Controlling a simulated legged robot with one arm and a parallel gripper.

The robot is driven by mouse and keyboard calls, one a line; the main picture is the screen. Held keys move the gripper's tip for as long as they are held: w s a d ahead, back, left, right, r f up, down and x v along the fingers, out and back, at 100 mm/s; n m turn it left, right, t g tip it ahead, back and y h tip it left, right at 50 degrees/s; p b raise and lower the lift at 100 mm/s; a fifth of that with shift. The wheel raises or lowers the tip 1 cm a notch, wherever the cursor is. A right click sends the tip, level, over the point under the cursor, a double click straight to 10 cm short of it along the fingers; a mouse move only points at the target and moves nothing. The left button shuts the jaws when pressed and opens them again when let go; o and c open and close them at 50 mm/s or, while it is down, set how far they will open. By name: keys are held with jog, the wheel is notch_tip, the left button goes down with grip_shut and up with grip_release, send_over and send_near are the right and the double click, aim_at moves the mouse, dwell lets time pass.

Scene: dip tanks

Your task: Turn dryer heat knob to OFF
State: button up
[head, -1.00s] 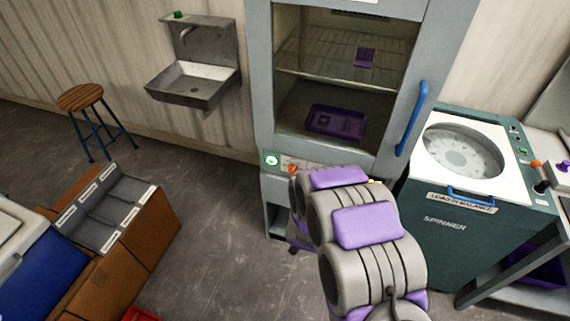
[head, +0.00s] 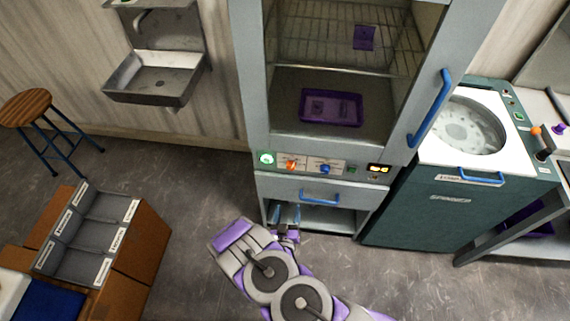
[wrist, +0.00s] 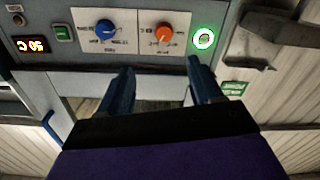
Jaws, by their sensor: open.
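The dryer is a grey cabinet (head: 247,90) with a control panel (head: 348,166) under its glass window. The panel has an orange knob (head: 291,165) at left and a blue knob (head: 325,169) beside it. The wrist view shows the panel inverted, with the orange knob (wrist: 164,33) right of the blue knob (wrist: 104,29). Their labels are too small to read, so I cannot tell which one is heat. My gripper (wrist: 160,72) is open and empty, its two fingers apart below the orange knob in the wrist view, touching neither knob. In the head view, my gripper (head: 285,218) is low in front of the cabinet.
A round lit green gauge (head: 266,158) and an orange display (head: 379,169) flank the knobs. A drawer with a blue handle (head: 320,197) sits below. The spinner (head: 440,210) stands at right, a sink (head: 157,75) at left. Floor between the brown cabinet (head: 150,235) and dryer is clear.

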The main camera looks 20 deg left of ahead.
aim_at(291, 169)
jog(key=x, duration=0.5)
jog(key=b+x, duration=0.1)
jog(key=x, duration=0.5)
jog(key=b+x, duration=0.1)
jog(key=x, duration=0.5)
jog(key=shift+w+a, duration=0.1)
jog(key=shift+a, duration=0.35)
jog(key=c, duration=1.1)
